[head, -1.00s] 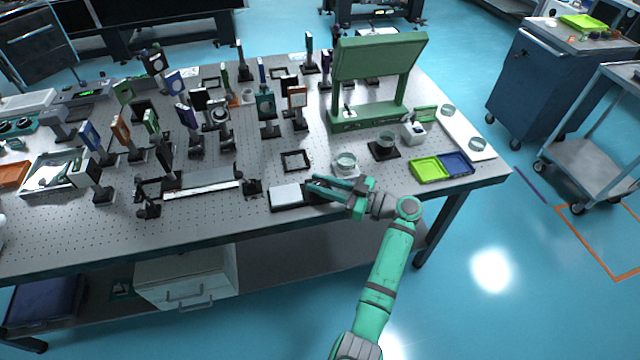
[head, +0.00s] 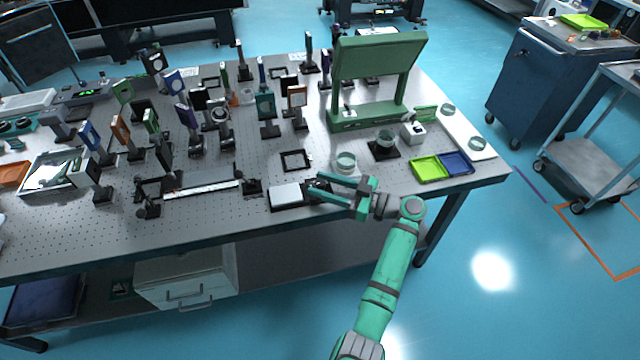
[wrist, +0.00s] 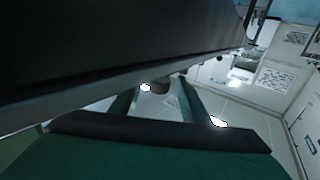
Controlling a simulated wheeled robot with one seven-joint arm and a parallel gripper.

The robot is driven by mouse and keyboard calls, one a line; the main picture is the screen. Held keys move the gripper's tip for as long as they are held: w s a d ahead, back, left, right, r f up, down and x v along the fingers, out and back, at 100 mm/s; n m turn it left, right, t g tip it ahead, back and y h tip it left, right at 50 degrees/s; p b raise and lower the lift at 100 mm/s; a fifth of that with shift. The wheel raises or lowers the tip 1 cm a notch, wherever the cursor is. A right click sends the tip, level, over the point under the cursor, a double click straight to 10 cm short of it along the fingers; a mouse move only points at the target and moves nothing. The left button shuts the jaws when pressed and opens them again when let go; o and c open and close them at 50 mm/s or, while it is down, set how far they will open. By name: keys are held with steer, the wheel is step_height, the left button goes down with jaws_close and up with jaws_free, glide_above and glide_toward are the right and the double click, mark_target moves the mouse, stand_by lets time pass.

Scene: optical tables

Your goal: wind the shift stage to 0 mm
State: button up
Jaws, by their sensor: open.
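The shift stage appears to be the low black block with a white top plate (head: 286,194) at the front edge of the optical table in the head view. A small dark part, likely its knob, is at its right side, partly hidden by my gripper. My gripper (head: 317,188) is open, with its two green fingers pointing left at that part. No scale reading is legible.
A long rail stage (head: 203,184) lies left of the block. A glass dish (head: 346,162) and a black square frame (head: 295,160) stand behind. Green and blue trays (head: 428,169) are to the right. Several optics mounts crowd the left of the table.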

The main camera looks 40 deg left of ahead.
steer(key=v, duration=1)
steer(key=shift+a, duration=0.1)
steer(key=shift+w, duration=0.1)
